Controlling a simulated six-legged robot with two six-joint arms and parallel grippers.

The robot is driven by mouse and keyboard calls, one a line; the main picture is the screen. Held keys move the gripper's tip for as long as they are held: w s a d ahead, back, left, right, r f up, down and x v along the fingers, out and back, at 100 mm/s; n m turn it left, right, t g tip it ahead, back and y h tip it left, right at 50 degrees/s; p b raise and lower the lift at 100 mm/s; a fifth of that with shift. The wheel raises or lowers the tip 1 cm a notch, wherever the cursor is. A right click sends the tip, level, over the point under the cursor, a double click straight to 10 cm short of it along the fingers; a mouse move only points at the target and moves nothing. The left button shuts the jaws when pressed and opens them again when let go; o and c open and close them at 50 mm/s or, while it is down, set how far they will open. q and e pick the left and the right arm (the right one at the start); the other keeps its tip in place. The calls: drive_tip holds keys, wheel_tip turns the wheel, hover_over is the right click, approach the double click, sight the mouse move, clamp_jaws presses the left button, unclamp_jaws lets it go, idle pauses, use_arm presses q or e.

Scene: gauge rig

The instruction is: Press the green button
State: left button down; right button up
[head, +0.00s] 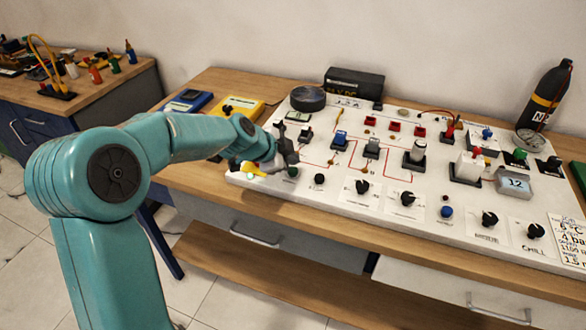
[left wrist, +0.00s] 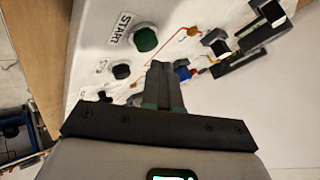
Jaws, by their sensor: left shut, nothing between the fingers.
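The green button (left wrist: 145,39) is a round dark-green cap on the white panel, beside the printed word START in the left wrist view. In the head view it shows as a small dark-green cap (head: 292,172) at the panel's front left edge. My left gripper (head: 290,158) is over this front left part of the panel, close to the button. Its fingers (left wrist: 161,66) are shut and empty in the left wrist view. The button shows just beyond and left of the fingertips, with no visible contact. My right gripper is in neither view.
The white panel (head: 330,188) lies on a wooden bench (head: 215,185). A black button (left wrist: 121,72) is near the green one. A switch (head: 340,138) and several knobs stand around. A black bottle (head: 549,95) stands at the back right.

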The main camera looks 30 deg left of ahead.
sight(291, 171)
use_arm(q)
drive_tip(key=shift+f, duration=0.1)
idle(0.8)
drive_tip(key=shift+f+b, duration=0.3)
drive_tip(key=shift+b, duration=0.5)
drive_tip(key=shift+f+b, duration=0.55)
drive_tip(key=shift+b, duration=0.2)
idle(0.5)
drive_tip(key=shift+r, duration=0.15)
drive_tip(key=shift+r+p, duration=0.5)
drive_tip(key=shift+r, duration=0.3)
drive_tip(key=shift+r+p, duration=1.55)
drive_tip(key=shift+r, duration=1)
